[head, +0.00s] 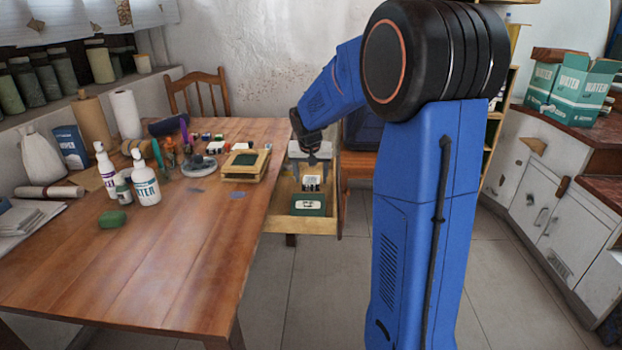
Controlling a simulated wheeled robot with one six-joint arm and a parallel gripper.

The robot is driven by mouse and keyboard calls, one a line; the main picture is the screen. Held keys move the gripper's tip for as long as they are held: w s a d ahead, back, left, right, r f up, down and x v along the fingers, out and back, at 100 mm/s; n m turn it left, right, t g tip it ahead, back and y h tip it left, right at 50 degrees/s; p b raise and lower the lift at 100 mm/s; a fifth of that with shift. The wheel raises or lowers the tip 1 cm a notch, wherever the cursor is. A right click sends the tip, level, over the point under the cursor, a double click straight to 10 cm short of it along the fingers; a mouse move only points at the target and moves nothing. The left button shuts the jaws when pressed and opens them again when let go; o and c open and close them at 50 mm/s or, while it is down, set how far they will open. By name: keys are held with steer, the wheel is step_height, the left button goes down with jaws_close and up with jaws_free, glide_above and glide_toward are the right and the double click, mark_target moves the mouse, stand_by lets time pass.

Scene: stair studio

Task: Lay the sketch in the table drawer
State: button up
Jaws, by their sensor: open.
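The table drawer (272,222) is pulled out from the right side of the wooden table (150,275). In it lie a dark green item with a white label (308,204) and a small black-and-white item (311,184). A pale, flat patch shows at its back, partly behind my gripper. My gripper (312,165) is open and points down over the drawer, above the black-and-white item; I cannot tell whether it touches anything. No sheet is clearly recognisable as the sketch. Small grey-blue flat pieces (237,194) lie on the table near its right edge.
White bottles (146,185), a green lump (112,219) and paper rolls (125,114) stand farther left. The table's front is clear. A chair (198,92) stands behind; cabinets (545,195) stand right.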

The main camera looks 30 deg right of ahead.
steer(key=v, duration=1.1)
steer(key=s+a+n+y, duration=0.1)
steer(key=s+a+n, duration=0.1)
steer(key=s+a, duration=0.5)
steer(key=s+a+n, duration=0.1)
steer(key=s+a, duration=0.1)
steer(key=s, duration=0.9)
steer(key=s+a+f+n, duration=0.2)
steer(key=s+a+f, duration=0.1)
steer(key=s, duration=0.5)
steer(key=s+a+f+n+t+y, duration=0.1)
steer(key=s+a+f, duration=0.2)
steer(key=s, duration=0.6)
steer(key=shift+a+f+n+y, duration=0.2)
steer(key=shift+f+n+y, duration=0.1)
steer(key=shift+n, duration=0.1)
steer(key=shift+s+d, duration=0.1)
